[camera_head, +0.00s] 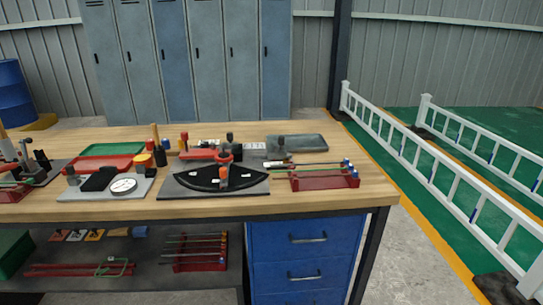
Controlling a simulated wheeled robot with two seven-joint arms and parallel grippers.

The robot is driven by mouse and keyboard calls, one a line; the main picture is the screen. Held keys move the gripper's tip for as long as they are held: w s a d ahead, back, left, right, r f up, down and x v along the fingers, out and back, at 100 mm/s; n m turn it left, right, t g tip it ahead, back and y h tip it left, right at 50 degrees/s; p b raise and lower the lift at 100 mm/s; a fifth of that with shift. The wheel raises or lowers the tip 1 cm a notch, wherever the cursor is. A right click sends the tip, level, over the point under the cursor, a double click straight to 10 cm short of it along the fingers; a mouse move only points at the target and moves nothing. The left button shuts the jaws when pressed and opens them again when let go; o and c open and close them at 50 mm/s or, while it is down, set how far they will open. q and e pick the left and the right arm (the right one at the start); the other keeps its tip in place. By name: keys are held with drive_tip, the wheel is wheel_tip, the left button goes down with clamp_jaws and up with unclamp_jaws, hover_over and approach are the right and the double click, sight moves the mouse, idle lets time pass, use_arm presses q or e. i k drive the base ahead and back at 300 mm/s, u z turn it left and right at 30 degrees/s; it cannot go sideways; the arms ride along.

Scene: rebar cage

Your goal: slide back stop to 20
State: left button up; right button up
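No gripper of mine shows in the head view. A grey base plate with a black fan-shaped plate (221,178) lies near the front middle of the wooden workbench (330,204). A red bar (200,154) and a small orange-red upright part (223,173) are on this fixture. A short pale strip with dark marks (255,146) lies behind it, beside a dark upright knob or block (230,139). I cannot tell which part is the back stop, and no scale number is readable.
A red rack with rods (318,180) stands right of the fixture, a grey tray (296,143) behind it. A round dial (123,186) and red and green trays (109,151) lie left. Blue drawers (302,255) are below. White railings (430,165) stand right.

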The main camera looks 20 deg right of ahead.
sight(276, 154)
drive_tip(key=u, duration=0.15)
drive_tip(key=i, duration=1.05)
drive_tip(key=z, duration=0.4)
